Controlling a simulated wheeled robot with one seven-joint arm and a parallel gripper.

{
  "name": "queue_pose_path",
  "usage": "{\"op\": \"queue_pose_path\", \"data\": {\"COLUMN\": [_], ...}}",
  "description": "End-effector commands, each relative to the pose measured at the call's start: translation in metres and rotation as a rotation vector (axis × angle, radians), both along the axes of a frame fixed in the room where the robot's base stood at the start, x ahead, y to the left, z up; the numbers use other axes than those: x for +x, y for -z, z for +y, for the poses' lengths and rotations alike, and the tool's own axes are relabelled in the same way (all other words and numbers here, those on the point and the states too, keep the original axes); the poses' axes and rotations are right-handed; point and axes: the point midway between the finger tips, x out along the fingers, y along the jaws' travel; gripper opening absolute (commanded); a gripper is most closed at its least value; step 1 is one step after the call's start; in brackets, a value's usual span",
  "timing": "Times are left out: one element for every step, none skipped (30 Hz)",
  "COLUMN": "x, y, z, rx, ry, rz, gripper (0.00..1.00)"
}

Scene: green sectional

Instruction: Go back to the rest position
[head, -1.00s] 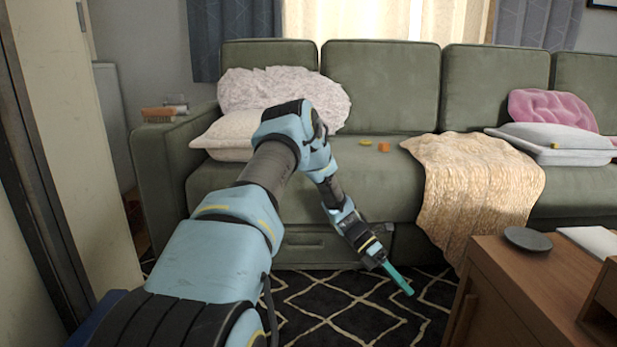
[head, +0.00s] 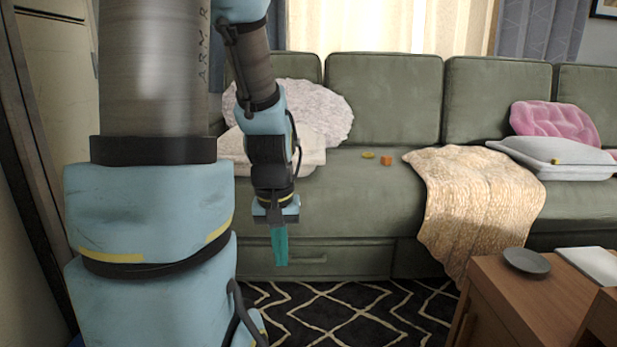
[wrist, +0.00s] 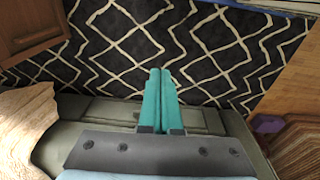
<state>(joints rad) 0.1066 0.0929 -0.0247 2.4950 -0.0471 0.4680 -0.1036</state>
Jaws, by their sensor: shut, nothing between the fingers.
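My gripper (head: 280,246) hangs fingers-down in front of the green sofa (head: 385,85), over the dark rug. In the wrist view my gripper (wrist: 159,72) shows its two teal fingers lying together, with nothing between them. My arm is raised and folded, with its upper links tall on the left of the head view. The arm hides part of the sofa's left end.
A small orange block (head: 386,161) and a yellow item (head: 368,155) lie on the seat. A beige throw (head: 475,205) hangs over the front. A wooden table (head: 520,300) with a dark dish (head: 526,260) stands at right. Patterned rug (head: 350,310) lies below.

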Motion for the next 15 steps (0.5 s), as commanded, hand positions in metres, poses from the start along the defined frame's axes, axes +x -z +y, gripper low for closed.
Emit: {"op": "queue_pose_path", "data": {"x": [-0.007, -0.011, -0.016, -0.015, -0.014, -0.014, -0.014, -0.014, -0.014, -0.014, -0.014, -0.014, -0.014, -0.014, -0.014], "y": [-0.008, -0.011, -0.014, -0.024, -0.031, -0.038, -0.044, -0.049, -0.057, -0.063, -0.069, -0.078, -0.085, -0.093, -0.104], "z": [0.006, 0.01, 0.015, 0.015, 0.014, 0.014, 0.014, 0.014, 0.013, 0.013, 0.013, 0.013, 0.013, 0.013, 0.013], "rx": [0.012, 0.021, 0.031, 0.033, 0.032, 0.032, 0.031, 0.03, 0.03, 0.03, 0.03, 0.03, 0.03, 0.03, 0.03], "ry": [0.045, 0.075, 0.115, 0.12, 0.118, 0.116, 0.115, 0.115, 0.114, 0.114, 0.114, 0.113, 0.113, 0.113, 0.112], "rz": [-0.029, -0.045, -0.066, -0.066, -0.063, -0.062, -0.061, -0.061, -0.061, -0.06, -0.06, -0.06, -0.06, -0.06, -0.06], "gripper": [0.0, 0.0, 0.0, 0.0, 0.0, 0.0, 0.0, 0.0, 0.0, 0.0, 0.0, 0.0, 0.0, 0.0, 0.0]}}
